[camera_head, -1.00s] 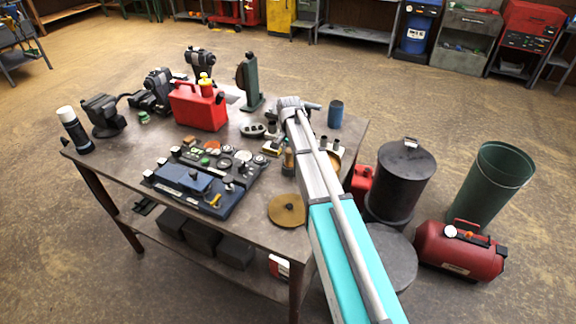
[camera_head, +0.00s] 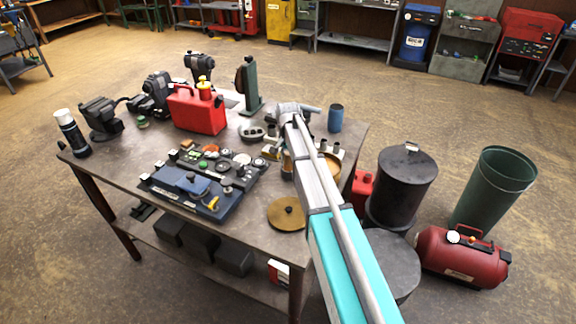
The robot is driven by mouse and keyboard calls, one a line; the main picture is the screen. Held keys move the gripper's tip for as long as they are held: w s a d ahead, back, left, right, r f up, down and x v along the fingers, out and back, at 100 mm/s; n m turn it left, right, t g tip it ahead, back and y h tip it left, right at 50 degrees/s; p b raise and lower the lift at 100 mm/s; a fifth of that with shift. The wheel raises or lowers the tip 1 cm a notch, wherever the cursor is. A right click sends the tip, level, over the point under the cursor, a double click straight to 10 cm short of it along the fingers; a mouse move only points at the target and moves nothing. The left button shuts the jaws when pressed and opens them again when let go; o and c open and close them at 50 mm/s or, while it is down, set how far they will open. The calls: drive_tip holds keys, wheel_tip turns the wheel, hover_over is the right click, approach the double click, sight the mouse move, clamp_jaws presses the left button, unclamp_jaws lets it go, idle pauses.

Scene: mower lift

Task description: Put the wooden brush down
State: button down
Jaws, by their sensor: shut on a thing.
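My arm reaches from the lower right over the workbench (camera_head: 222,238), and its wrist is above the bench's right half. My gripper (camera_head: 271,143) points down, small and partly hidden by my wrist. It is shut on a small tan piece, which I take to be the wooden brush (camera_head: 269,153), close above or at the bench top. The brush's full shape and whether it touches the bench cannot be made out.
The blue tray of parts (camera_head: 200,192) lies left of the gripper. A brass disc (camera_head: 288,213) lies at the front edge. A brass-coloured bowl (camera_head: 328,165) and blue can (camera_head: 335,119) are to the right. A red fuel can (camera_head: 198,112) stands at the back left.

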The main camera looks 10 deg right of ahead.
drive_tip(key=shift+w+a+f+b, duration=0.1)
drive_tip(key=shift+f+b, duration=0.8)
drive_tip(key=shift+f, duration=0.5)
drive_tip(key=shift+c, duration=1)
unclamp_jaws()
drive_tip(key=shift+r, duration=0.1)
drive_tip(key=shift+r, duration=0.2)
wheel_tip(320, 180, up, 12)
drive_tip(key=p, duration=1.2)
drive_tip(key=shift+a+f, duration=0.1)
drive_tip(key=shift+f, duration=0.1)
